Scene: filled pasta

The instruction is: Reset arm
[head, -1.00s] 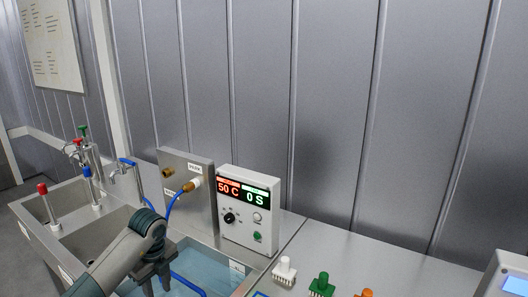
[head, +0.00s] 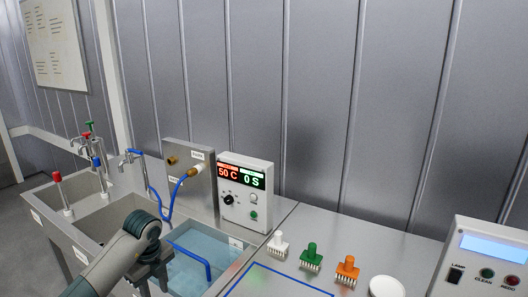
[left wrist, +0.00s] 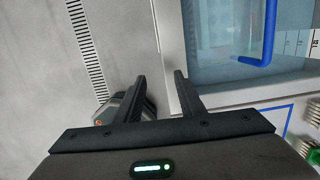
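My left arm comes in from the lower left in the head view, and my left gripper (head: 150,272) hangs at the front edge of the water basin. In the left wrist view the two dark fingers of the left gripper (left wrist: 159,92) stand apart with nothing between them. The water basin (left wrist: 215,88) lies just ahead and to the right of the fingers there. My right gripper is in neither view.
A control box (head: 245,205) reading 50 C and 0 S stands behind the water basin (head: 205,268). A white round dish (head: 386,287) and a grey box (head: 487,262) are at right. Sinks (head: 110,217) are at left.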

